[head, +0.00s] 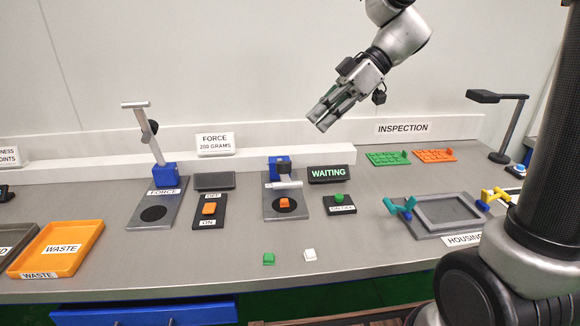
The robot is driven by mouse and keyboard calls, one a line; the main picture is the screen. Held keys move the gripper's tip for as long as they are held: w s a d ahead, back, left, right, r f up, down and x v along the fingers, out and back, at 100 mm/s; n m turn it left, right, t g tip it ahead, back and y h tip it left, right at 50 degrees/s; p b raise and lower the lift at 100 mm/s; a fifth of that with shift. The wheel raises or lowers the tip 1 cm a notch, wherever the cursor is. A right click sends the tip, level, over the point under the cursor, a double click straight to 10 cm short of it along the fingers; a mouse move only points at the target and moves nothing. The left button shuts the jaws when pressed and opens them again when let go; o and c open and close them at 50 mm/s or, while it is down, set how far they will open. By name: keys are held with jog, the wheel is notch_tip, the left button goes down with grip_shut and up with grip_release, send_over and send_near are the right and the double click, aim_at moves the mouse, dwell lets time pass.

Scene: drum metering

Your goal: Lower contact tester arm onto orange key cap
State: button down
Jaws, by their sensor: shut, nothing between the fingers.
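The contact tester (279,164) has a dark base plate with a blue post at the middle of the bench. Its arm (287,185) is swung down, with a grey bar end just above the orange key cap (284,202). The cap lies on the plate's dark round spot. I cannot tell whether the arm touches the cap. A display (328,174) beside it reads WAITING. My gripper (317,122) is shut and empty, raised above the bench to the upper right of the tester.
The force tester (165,175) stands left with its arm up, beside an orange switch (209,208). A green button (339,198) sits right of the contact tester. Green (268,258) and white (309,254) caps lie in front. The housing fixture (450,212) is at right, the waste tray (35,268) at left.

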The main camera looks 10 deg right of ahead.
jog(key=shift+n, duration=0.3)
jog(key=x, duration=1)
jog(key=shift+f, duration=0.15)
notch_tip(320, 180, down, 2)
jog(key=shift+f, duration=0.25)
jog(key=shift+s+f, duration=0.1)
jog(key=shift+f, duration=0.6)
jog(key=s+f, duration=0.1)
jog(key=f, duration=0.1)
jog(key=s+f, duration=0.1)
jog(key=f, duration=0.5)
jog(key=shift+s+d, duration=0.1)
jog(key=shift+s, duration=0.3)
